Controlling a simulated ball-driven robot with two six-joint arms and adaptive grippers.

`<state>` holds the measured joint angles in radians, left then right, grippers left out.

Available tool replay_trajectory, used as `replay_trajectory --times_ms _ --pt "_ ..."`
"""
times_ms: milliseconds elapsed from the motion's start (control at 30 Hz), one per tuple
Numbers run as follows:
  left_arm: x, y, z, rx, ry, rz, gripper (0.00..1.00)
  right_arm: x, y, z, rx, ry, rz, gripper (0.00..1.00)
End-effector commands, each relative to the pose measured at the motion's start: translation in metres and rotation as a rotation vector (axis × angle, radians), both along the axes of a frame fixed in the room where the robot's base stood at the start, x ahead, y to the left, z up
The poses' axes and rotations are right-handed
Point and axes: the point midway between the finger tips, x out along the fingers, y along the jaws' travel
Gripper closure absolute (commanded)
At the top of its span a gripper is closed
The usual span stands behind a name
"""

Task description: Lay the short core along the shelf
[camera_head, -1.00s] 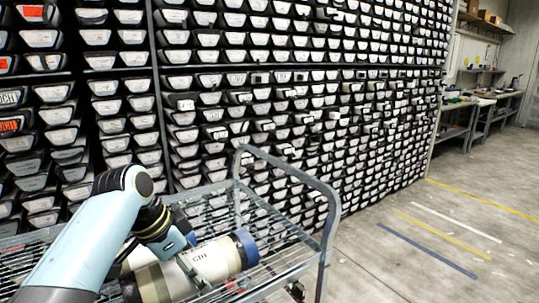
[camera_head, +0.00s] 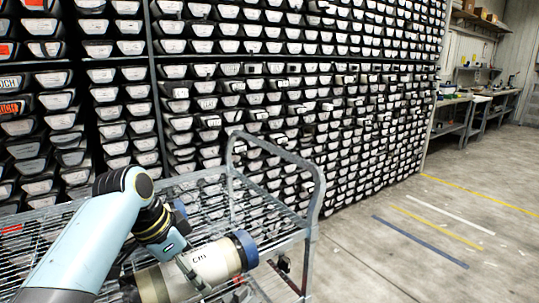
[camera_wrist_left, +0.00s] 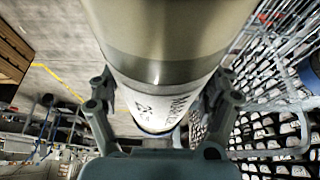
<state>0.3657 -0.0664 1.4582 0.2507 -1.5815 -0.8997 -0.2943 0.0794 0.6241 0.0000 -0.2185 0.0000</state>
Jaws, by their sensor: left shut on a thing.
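A core (camera_head: 212,263), a pale tube with a blue end cap, a handwritten label and a beige left part, lies sideways in the lower middle of the head view. My left gripper (camera_head: 190,268) is shut on it from above. In the wrist view the core (camera_wrist_left: 165,50) runs between both fingers of the left gripper (camera_wrist_left: 158,100). The shelf is the wire deck of a grey cart (camera_head: 275,222). The core shows over it, and I cannot tell whether they touch. A second blue end (camera_head: 179,208) shows behind my gripper, the rest mostly hidden. My right gripper is not in view.
The cart's raised tube handle (camera_head: 308,175) stands to the right of the core. A tall rack of labelled core trays (camera_head: 250,80) fills the back. Free floor (camera_head: 400,255) with painted lines lies to the right, with workbenches (camera_head: 455,115) beyond.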

Motion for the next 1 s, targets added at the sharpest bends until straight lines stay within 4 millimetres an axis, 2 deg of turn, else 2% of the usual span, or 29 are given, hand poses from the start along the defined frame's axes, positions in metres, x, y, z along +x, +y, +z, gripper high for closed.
replay_trajectory --times_ms 33,233,400,567,1000 --pt "0.002 0.000 -0.010 -0.001 -0.005 0.000 0.77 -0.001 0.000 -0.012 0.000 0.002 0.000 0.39" --pt "0.000 0.000 -0.055 -0.001 0.002 0.000 0.77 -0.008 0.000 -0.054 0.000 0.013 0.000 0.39" --pt "-0.001 0.000 -0.083 -0.002 0.006 0.000 0.77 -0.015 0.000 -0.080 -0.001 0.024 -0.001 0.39" --pt "-0.001 0.000 -0.090 -0.001 0.007 0.000 0.77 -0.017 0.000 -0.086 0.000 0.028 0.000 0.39" --pt "-0.001 0.000 -0.089 -0.001 0.007 0.000 0.77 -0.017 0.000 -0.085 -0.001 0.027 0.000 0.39"
